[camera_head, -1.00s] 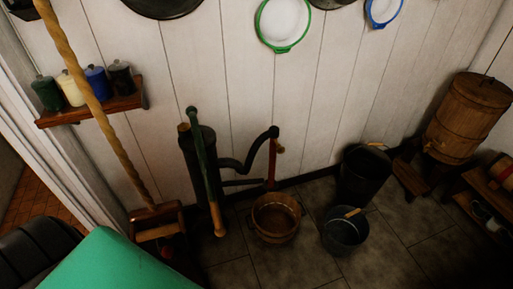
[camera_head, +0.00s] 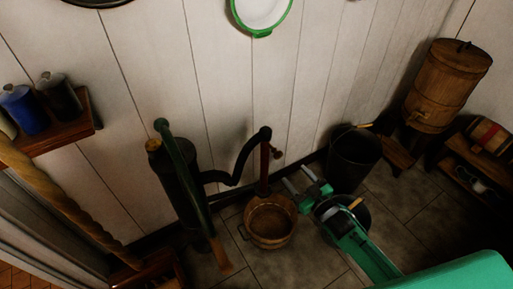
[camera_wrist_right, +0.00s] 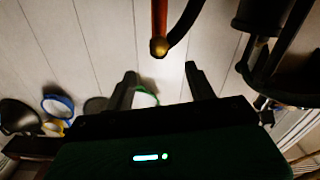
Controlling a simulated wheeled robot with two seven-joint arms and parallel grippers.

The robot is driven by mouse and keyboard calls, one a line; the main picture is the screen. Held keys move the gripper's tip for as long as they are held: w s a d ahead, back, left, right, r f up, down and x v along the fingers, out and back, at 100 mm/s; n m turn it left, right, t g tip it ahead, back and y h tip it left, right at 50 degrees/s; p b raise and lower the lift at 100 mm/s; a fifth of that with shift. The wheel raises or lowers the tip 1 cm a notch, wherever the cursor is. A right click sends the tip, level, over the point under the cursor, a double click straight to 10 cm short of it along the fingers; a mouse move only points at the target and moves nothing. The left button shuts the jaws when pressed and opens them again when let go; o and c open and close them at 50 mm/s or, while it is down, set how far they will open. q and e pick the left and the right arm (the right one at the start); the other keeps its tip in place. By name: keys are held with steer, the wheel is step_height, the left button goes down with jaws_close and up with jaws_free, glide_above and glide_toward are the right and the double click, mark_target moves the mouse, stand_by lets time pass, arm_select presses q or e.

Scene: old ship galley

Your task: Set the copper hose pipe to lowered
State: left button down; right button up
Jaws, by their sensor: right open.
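The copper hose pipe (camera_head: 264,166) is a thin reddish-brown pipe beside the bend of a dark curved pipe (camera_head: 240,160) on the green-black hand pump (camera_head: 178,185). It looks upright in the head view, above the wooden bucket. In the right wrist view the copper pipe (camera_wrist_right: 160,18) ends in a brass ball (camera_wrist_right: 159,46). My right gripper (camera_head: 294,177) is open and empty, to the right of the pipe in the head view. In the wrist view its fingers (camera_wrist_right: 161,75) are apart, with the brass ball between and beyond them in the picture. My left gripper is out of view.
A wooden bucket (camera_head: 269,235) stands below the pipe. A dark bucket (camera_head: 353,160) and a smaller metal bucket (camera_head: 356,214) stand to its right, the latter partly behind my right arm. A wooden barrel (camera_head: 445,88) stands right. A shelf (camera_head: 55,137) with jars hangs left.

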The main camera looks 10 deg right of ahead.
mark_target(280, 157)
steer(key=x, duration=1.1)
steer(key=shift+w+p, duration=0.3)
steer(key=shift+p, duration=0.05)
steer(key=shift+x, duration=0.85)
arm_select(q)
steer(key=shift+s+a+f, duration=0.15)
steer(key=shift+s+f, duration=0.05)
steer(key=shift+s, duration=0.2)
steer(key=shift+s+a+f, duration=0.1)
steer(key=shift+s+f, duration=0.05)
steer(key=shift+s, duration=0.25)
arm_select(e)
steer(key=shift+f, duration=0.1)
steer(key=shift+c, duration=0.9)
jaws_close()
